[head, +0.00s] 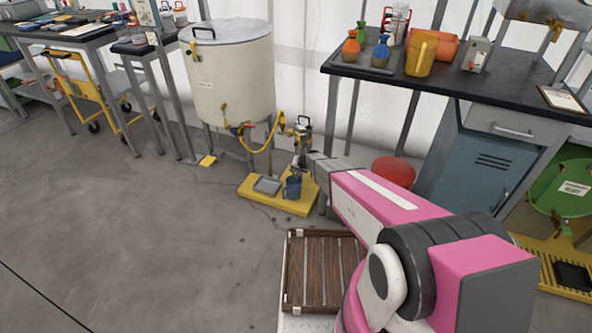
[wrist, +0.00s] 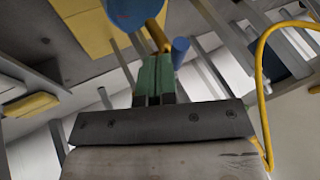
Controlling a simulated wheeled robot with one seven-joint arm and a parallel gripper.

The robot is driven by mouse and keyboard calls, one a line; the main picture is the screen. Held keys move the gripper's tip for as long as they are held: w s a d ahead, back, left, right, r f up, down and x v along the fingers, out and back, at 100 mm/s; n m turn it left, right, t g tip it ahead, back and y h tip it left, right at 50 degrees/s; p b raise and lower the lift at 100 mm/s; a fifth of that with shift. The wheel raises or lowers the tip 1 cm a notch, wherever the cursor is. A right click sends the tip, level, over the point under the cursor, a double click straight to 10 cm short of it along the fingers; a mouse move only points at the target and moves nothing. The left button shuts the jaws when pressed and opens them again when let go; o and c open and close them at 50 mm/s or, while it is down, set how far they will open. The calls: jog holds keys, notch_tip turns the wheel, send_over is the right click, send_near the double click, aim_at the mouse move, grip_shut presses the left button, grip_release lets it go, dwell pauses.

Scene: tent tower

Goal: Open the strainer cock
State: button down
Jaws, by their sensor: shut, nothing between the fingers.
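The strainer (head: 301,131) is a small metal and brass vessel with a black top handle, above a yellow base (head: 286,205) beside the big cream tank. My gripper (wrist: 153,68) is shut and empty, its green fingers together. In the wrist view, a brass pipe piece (wrist: 158,36) and a blue part (wrist: 180,46), perhaps the cock's handle, lie just beyond the fingertips. I cannot tell whether the fingers touch them. A blue mug (head: 293,187) stands below the strainer; it also shows in the wrist view (wrist: 134,8). In the head view, my arm hides part of the strainer's right side.
A yellow hose (head: 262,143) joins the cream tank (head: 228,80) to the strainer and curves along the right of the wrist view. A grey tray (head: 267,186) lies beside the mug. A bench (head: 448,80) and wooden crate (head: 324,270) stand close by. The floor at left is clear.

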jog(key=s+a+v, duration=0.1)
jog(key=v, duration=1.9)
jog(key=s+d+r+g+h, duration=0.1)
jog(key=s+d+r, duration=0.2)
jog(key=s+d, duration=0.3)
jog(key=s+d+r+n+g+h, duration=0.1)
jog(key=s+d+r, duration=0.3)
jog(key=s, duration=0.6)
jog(key=s+d+r+g+h, duration=0.2)
jog(key=s+d+r+g, duration=0.1)
jog(key=s+d, duration=0.5)
jog(key=shift+s+r+n, duration=0.2)
jog(key=shift+r+n, duration=0.2)
jog(key=shift+r, duration=0.25)
